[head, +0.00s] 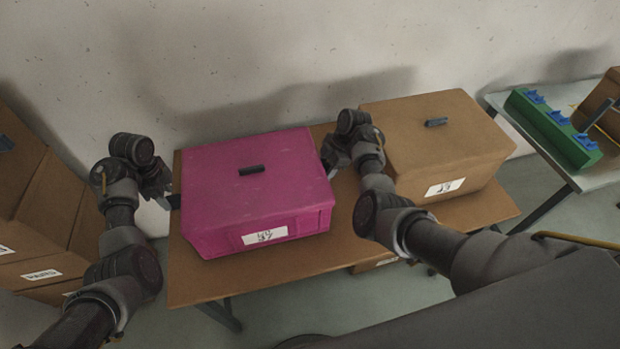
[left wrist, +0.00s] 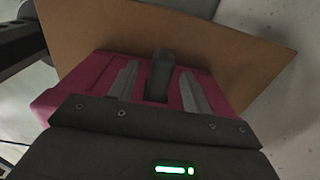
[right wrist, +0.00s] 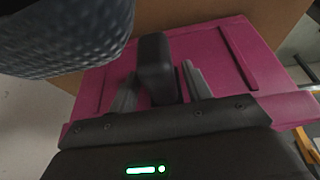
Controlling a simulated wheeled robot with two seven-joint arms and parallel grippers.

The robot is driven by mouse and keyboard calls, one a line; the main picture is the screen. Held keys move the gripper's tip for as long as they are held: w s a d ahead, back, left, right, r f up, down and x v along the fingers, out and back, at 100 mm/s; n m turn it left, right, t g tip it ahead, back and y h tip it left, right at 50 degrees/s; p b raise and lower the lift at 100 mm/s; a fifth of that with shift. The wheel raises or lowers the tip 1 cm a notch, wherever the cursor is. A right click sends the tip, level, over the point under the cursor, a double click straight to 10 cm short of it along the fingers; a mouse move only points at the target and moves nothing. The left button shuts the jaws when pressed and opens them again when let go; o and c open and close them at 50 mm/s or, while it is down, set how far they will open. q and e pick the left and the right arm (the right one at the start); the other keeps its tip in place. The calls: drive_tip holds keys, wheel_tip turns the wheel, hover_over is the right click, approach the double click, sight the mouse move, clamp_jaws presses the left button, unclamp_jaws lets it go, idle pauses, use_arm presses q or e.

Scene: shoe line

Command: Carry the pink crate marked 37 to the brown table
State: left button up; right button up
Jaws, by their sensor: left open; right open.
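The pink crate (head: 255,190) sits closed on a brown-topped table (head: 215,284), with a white label on its front that is too small to read surely. My left gripper (head: 170,199) is at the crate's left side, open. In the left wrist view a dark side handle (left wrist: 160,75) stands between its two fingers (left wrist: 157,92). My right gripper (head: 332,172) is at the crate's right side, open. In the right wrist view another dark handle (right wrist: 155,68) stands between its fingers (right wrist: 160,92). I cannot tell whether the fingers touch the handles.
A brown box (head: 438,140) with a white label stands on the same table to the right, close to my right arm. Brown cartons (head: 40,215) stand at the left. A green rack (head: 553,130) with blue parts is on another table at the far right. A wall is behind.

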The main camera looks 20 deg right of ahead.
use_arm(q)
drive_tip(key=shift+s+r, duration=0.1)
drive_tip(key=shift+r, duration=1.1)
use_arm(e)
drive_tip(key=shift+s+f, duration=0.6)
drive_tip(key=shift+f, duration=0.25)
drive_tip(key=shift+w+d+r, duration=0.1)
drive_tip(key=shift+w+r, duration=0.05)
drive_tip(key=shift+r, duration=0.25)
drive_tip(key=v, duration=0.5)
drive_tip(key=w+v, duration=0.1)
drive_tip(key=v, duration=0.2)
drive_tip(key=shift+a+r, duration=0.2)
drive_tip(key=shift+a, duration=0.1)
use_arm(q)
drive_tip(key=shift+w+d, duration=0.2)
drive_tip(key=shift+w, duration=0.05)
use_arm(e)
drive_tip(key=shift+d+r, duration=0.15)
drive_tip(key=shift+d, duration=0.05)
drive_tip(key=shift+r, duration=0.1)
use_arm(q)
drive_tip(key=shift+a, duration=0.1)
use_arm(e)
drive_tip(key=shift+a, duration=0.1)
